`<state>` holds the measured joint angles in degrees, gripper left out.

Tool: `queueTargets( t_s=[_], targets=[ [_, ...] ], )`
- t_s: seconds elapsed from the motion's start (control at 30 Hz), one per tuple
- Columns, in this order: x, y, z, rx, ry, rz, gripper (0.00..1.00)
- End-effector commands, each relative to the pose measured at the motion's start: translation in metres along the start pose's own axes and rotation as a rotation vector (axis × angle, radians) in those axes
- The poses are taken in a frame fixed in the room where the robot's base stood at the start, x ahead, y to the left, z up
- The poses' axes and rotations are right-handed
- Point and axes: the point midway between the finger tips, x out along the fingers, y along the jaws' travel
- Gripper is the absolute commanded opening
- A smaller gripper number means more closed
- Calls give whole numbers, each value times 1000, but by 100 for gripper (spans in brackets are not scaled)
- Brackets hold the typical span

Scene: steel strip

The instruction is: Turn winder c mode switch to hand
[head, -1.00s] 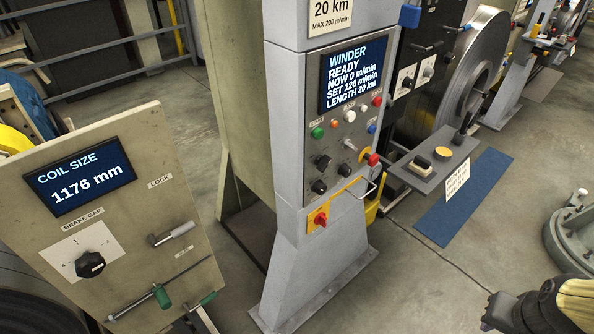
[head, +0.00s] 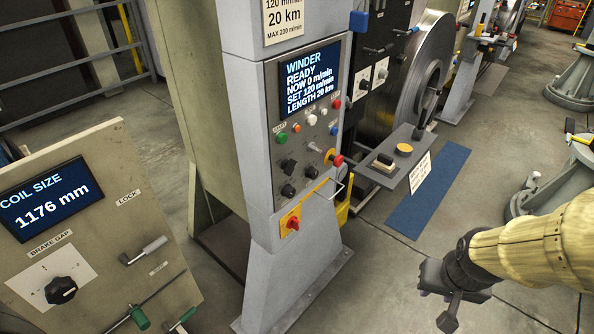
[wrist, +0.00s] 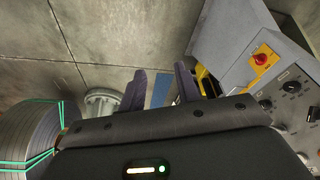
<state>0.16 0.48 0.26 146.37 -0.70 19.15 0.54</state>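A grey winder console (head: 245,120) stands at the centre of the head view, its screen (head: 310,79) reading WINDER READY. Below the screen are coloured buttons and black rotary knobs, an upper one (head: 288,166) and a lower one (head: 288,190). Their labels are too small to read, so I cannot tell which is the mode switch, or whether this is winder c. My gripper (head: 437,304) hangs at lower right, well apart from the console and empty. In the wrist view my gripper (wrist: 161,84) has its fingers apart, with console knobs (wrist: 292,87) to the right.
A red switch on a yellow plate (head: 292,222) and a handle bar (head: 335,187) stick out on the console. A small shelf (head: 400,150) juts out on its right, above a blue mat (head: 430,190). A coil-size panel (head: 100,220) stands at left. Floor lies clear before the console.

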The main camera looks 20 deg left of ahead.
Motion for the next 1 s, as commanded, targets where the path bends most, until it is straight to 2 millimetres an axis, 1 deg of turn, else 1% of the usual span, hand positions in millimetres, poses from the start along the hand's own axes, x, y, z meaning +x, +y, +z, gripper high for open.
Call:
queueTargets(
  t_s=[0.07, 0.13, 0.17, 0.27, 0.3, 0.37, 0.4, 0.47, 0.5, 0.57, 0.6, 0.67, 0.7, 0.8, 0.9, 1.0],
  targets=[
    [7, 0, -12, -14, 26, 7, 33],
    [16, 0, -31, -33, 70, 13, 33],
    [21, -2, -41, -44, 97, 13, 33],
    [41, -13, -82, -91, 203, -13, 33],
    [50, -20, -100, -110, 251, -38, 33],
    [63, -35, -125, -138, 322, -92, 33],
    [72, -46, -140, -154, 367, -137, 33],
    [82, -67, -161, -175, 431, -219, 33],
    [89, -81, -173, -184, 471, -283, 33],
    [96, -103, -188, -194, 524, -389, 33],
    [100, -119, -195, -198, 555, -468, 33],
    [104, -141, -205, -199, 596, -593, 33],
    [105, -156, -209, -197, 618, -684, 33],
    [101, -188, -214, -178, 658, -918, 33],
    [92, -208, -214, -157, 673, -1123, 33],
    [84, -217, -211, -143, 675, -1261, 33]
  ],
)
